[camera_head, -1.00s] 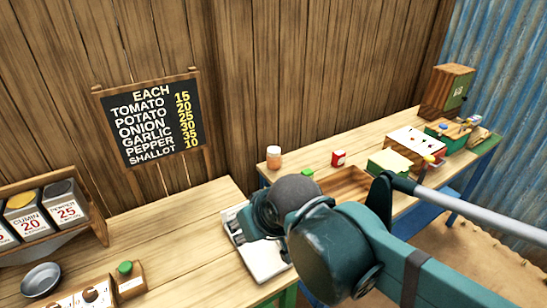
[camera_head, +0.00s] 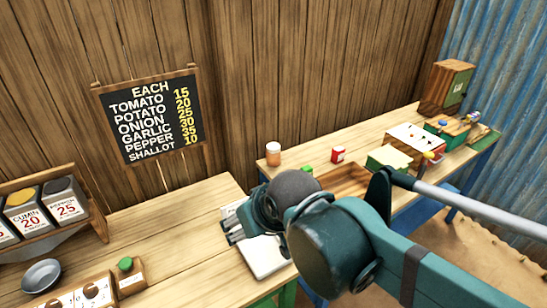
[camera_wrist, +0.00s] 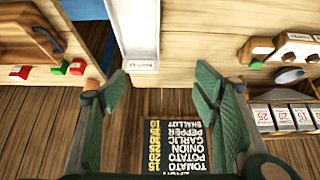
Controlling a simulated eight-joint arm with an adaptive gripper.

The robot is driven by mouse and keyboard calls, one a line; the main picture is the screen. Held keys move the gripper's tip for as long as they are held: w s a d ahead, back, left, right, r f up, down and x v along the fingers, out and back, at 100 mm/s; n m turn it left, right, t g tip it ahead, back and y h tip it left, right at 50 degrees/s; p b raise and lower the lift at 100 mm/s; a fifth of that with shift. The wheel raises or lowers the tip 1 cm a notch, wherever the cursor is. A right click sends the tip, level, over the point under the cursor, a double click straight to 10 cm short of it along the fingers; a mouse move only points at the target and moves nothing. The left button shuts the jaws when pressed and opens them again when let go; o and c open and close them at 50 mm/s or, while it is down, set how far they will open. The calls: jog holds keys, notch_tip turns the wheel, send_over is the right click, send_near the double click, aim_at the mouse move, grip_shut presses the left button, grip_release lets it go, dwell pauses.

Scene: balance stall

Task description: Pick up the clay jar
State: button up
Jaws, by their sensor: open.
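An orange-brown jar with a pale band, which looks to be the clay jar (camera_head: 273,154), stands upright near the left back corner of the far table. My gripper (camera_head: 236,232) is to the left of the jar and nearer the camera, above the white scale (camera_head: 268,258), apart from the jar. In the wrist view my gripper (camera_wrist: 160,100) has its two green fingers spread wide, with nothing between them.
A chalkboard (camera_head: 150,115) stands against the plank wall. A spice rack (camera_head: 45,215) and metal bowl (camera_head: 41,276) are at left. The near counter's middle is bare.

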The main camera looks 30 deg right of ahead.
jog(key=w+d+r+m+h+p, duration=0.1)
jog(key=w+d+r, duration=0.2)
jog(key=w, duration=0.3)
jog(key=w+d+r+m, duration=0.1)
jog(key=w+d+r, duration=0.15)
jog(key=w, duration=0.35)
jog(key=m+g+h+p, duration=0.2)
jog(key=m+g+p, duration=0.1)
jog(key=m, duration=0.3)
send_over(273, 146)
jog(key=s+a, duration=0.9)
jog(key=a, duration=0.3)
notch_tip(273, 146, down, 8)
jog(key=w+d+f, duration=0.2)
jog(key=d+f, duration=0.1)
jog(key=f, duration=0.1)
jog(key=w+d+f+m+g+p, duration=0.1)
jog(key=w+d+f, duration=0.2)
jog(key=d+f, duration=0.1)
jog(key=w+d+f+m, duration=0.1)
jog(key=w+d+f, duration=0.2)
jog(key=d+f, duration=0.1)
jog(key=shift+w+f+h+p, duration=0.25)
jog(key=shift+h+p, duration=0.05)
jog(key=shift+p, duration=0.05)
jog(key=shift+w+d+f, duration=0.2)
jog(key=shift+d+f, duration=0.15)
jog(key=shift+f, duration=0.1)
jog(key=shift+x, duration=1.3)
